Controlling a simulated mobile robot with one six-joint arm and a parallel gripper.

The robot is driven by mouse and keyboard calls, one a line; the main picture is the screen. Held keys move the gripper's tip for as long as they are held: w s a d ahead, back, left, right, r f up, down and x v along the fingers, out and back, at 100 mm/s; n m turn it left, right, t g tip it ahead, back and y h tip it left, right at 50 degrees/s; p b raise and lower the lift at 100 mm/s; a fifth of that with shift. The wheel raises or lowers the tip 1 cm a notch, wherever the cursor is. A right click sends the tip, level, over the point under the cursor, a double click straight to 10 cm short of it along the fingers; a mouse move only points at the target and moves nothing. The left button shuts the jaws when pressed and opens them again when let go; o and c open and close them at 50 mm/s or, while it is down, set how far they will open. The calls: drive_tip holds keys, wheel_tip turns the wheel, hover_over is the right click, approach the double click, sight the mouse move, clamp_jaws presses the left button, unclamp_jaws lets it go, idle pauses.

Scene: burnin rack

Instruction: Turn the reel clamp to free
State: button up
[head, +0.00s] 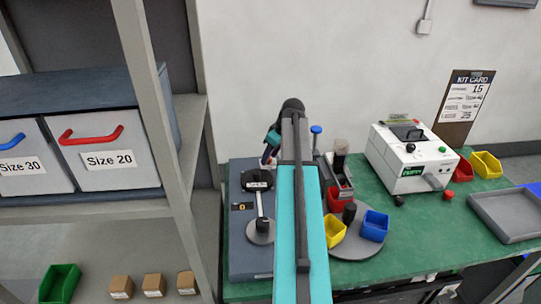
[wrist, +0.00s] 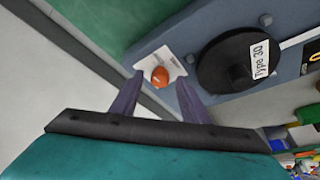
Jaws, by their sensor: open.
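An orange knob (wrist: 160,76) sits on a white plate (wrist: 176,64) with small dark marks, on the grey-blue machine, in the wrist view. It looks like the reel clamp; its marks are too small to read. My gripper (wrist: 158,84) is open, its two fingers on either side of the knob in the picture. I cannot tell if they touch it. Beside it is a black reel (wrist: 228,66) labelled "Type 30". In the head view the machine (head: 245,255) stands left of my arm, with the reel (head: 257,178) on top; the knob is hidden there.
Right of my arm are a round tray (head: 357,246) with yellow and blue bins, and a white tester (head: 410,160). A grey shelf post (head: 155,110) stands close at the left. The green bench (head: 425,235) has some clear surface at front right.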

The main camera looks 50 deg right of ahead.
drive_tip(key=c, duration=1)
drive_tip(key=shift+m, duration=0.4)
drive_tip(key=m, duration=0.1)
drive_tip(key=m+h, duration=0.1)
drive_tip(key=m, duration=0.1)
drive_tip(key=shift+w+a+m+h+b, duration=0.1)
drive_tip(key=shift+a+m+h+b, duration=0.2)
drive_tip(key=shift+m+h, duration=0.1)
drive_tip(key=m, duration=0.2)
drive_tip(key=m+g+h, duration=0.1)
drive_tip(key=m, duration=0.1)
drive_tip(key=shift+w+h, duration=0.1)
drive_tip(key=shift+h, duration=0.2)
drive_tip(key=m, duration=0.1)
drive_tip(key=m+g, duration=0.1)
drive_tip(key=m, duration=0.1)
drive_tip(key=m+h, duration=0.1)
drive_tip(key=m, duration=0.1)
drive_tip(key=shift+w+a+g, duration=0.2)
drive_tip(key=shift+w+g, duration=0.05)
drive_tip(key=shift+g, duration=0.05)
drive_tip(key=shift+w+m+g+h+b, duration=0.15)
drive_tip(key=shift+m+g+b, duration=0.2)
drive_tip(key=shift+m, duration=0.7)
drive_tip(key=shift+s+m+g+h+b, duration=0.15)
drive_tip(key=shift+m+g, duration=0.3)
drive_tip(key=shift+m, duration=0.6)
